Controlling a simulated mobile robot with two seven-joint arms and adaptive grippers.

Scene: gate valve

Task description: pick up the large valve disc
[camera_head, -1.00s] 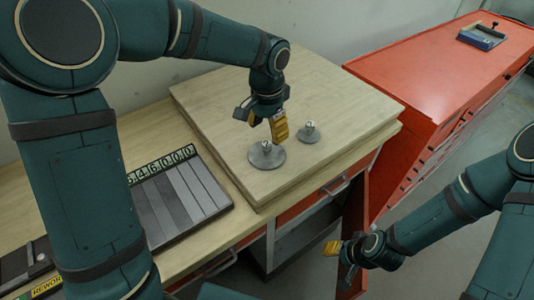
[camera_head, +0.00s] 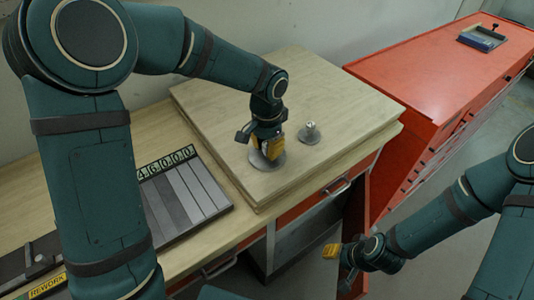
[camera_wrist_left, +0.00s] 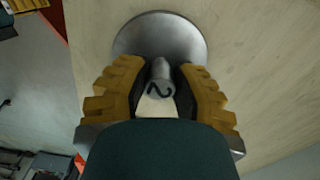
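The large valve disc (camera_head: 278,163) is a flat grey round plate with an upright stem, lying on the raised wooden board. The plate still appears to rest on the board. My right gripper (camera_head: 331,251) hangs away from the bench at lower right; its opening is unclear.
A smaller disc with a stem (camera_head: 309,134) stands close by on the wooden board (camera_head: 340,95). A slotted grey tray with number tiles (camera_head: 185,200) lies to the left. A red cabinet (camera_head: 425,75) with a small blue vise (camera_head: 482,38) stands at right.

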